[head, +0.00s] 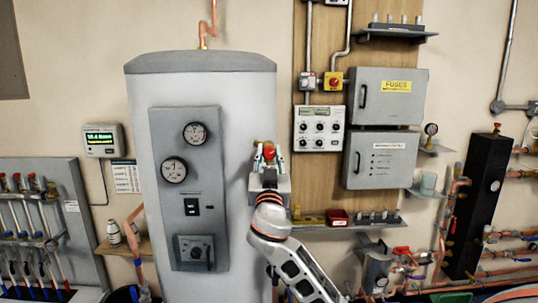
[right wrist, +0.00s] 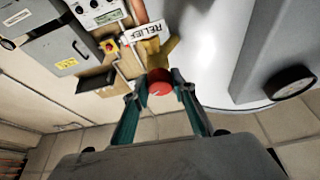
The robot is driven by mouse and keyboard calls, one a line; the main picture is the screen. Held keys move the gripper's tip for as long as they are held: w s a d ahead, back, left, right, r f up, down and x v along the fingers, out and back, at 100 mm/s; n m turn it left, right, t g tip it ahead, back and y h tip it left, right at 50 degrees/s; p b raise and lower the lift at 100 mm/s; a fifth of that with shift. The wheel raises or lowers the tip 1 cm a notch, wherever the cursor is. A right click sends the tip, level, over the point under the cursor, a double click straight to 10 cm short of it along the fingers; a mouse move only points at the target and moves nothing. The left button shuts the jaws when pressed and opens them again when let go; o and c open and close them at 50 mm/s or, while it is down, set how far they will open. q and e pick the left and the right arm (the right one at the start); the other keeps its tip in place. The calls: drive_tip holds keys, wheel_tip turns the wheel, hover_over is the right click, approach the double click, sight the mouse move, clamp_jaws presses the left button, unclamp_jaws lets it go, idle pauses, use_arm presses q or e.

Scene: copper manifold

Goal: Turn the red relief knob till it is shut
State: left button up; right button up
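The red relief knob (head: 269,151) sits on a brass fitting at the right side of the grey-white tank (head: 250,110). In the right wrist view the knob (right wrist: 160,88) is round and red, with the brass valve body (right wrist: 157,52) behind it and a white "RELIEF" label (right wrist: 146,31) beside it. My right gripper (head: 268,160) is in front of the knob. Its two fingers (right wrist: 157,95) are apart, one on each side of the knob; I cannot tell whether they touch it. My left gripper is not in view.
A grey gauge panel (head: 185,225) is on the tank's front, left of my right gripper. A wooden board with a white control box (head: 319,128) and grey fuse cabinets (head: 388,97) is to the right. Copper pipes (head: 430,262) run at lower right.

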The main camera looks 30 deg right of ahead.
drive_tip(key=shift+n, duration=0.5)
drive_tip(key=n+t+y, duration=0.1)
drive_tip(key=n+y, duration=0.1)
drive_tip(key=n, duration=0.2)
drive_tip(key=n+y, duration=0.2)
drive_tip(key=n, duration=0.2)
drive_tip(key=shift+t+y, duration=0.3)
drive_tip(key=shift+t, duration=0.1)
drive_tip(key=n+y, duration=0.1)
drive_tip(key=n, duration=0.3)
drive_tip(key=n+y, duration=0.2)
drive_tip(key=n, duration=0.1)
drive_tip(key=shift+n+g, duration=0.3)
drive_tip(key=shift+n, duration=0.1)
drive_tip(key=o, duration=1.1)
drive_tip(key=v, duration=1.2)
drive_tip(key=shift+s+d+r, duration=0.1)
drive_tip(key=shift+r, duration=0.05)
